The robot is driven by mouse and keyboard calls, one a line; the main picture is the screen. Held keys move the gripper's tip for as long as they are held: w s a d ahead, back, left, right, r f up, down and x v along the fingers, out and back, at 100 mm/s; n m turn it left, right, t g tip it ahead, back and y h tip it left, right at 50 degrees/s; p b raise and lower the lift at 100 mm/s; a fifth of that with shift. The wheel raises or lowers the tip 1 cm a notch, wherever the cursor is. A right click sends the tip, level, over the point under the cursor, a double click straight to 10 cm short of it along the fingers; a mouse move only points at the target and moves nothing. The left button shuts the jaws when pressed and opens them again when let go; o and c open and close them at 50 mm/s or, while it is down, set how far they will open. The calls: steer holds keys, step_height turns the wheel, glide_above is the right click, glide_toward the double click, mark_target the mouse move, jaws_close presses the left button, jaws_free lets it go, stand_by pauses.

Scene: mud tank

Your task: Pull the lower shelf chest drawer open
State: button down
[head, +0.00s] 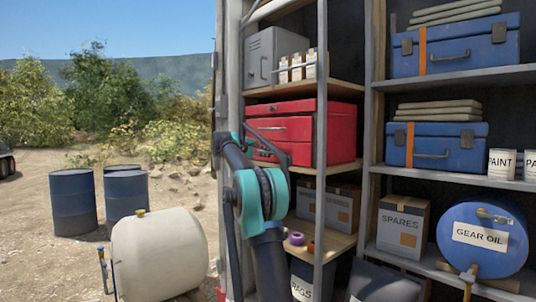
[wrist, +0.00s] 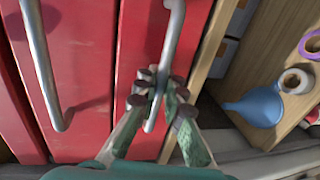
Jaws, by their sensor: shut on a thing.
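The red chest (head: 335,130) stands on a wooden shelf board in the head view. In the wrist view it is turned on its side and two drawer fronts with bar handles show. The lower drawer (wrist: 135,60) lies nearest the wooden board, and its grey handle (wrist: 176,30) runs down between my fingers. My gripper (wrist: 160,92) is shut on the near end of this handle. The upper drawer's handle (wrist: 42,70) is free, to the left. I cannot tell whether the lower drawer is pulled out.
A grey upright post (head: 321,100) stands in front of the shelves. On the wooden board (wrist: 245,75) lie a blue funnel (wrist: 258,108) and tape rolls (wrist: 296,80). A cream tank (head: 160,255) and blue drums (head: 73,203) stand outside at left, with open dirt ground around them.

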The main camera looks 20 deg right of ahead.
steer(key=f+v, duration=0.3)
steer(key=v, duration=1.1)
steer(key=shift+s+a, duration=0.25)
steer(key=shift+a, duration=0.4)
steer(key=c, duration=1.6)
jaws_free()
steer(key=shift+a, duration=0.1)
steer(key=v, duration=1.1)
steer(key=shift+a, duration=0.4)
steer(key=shift+s, duration=0.1)
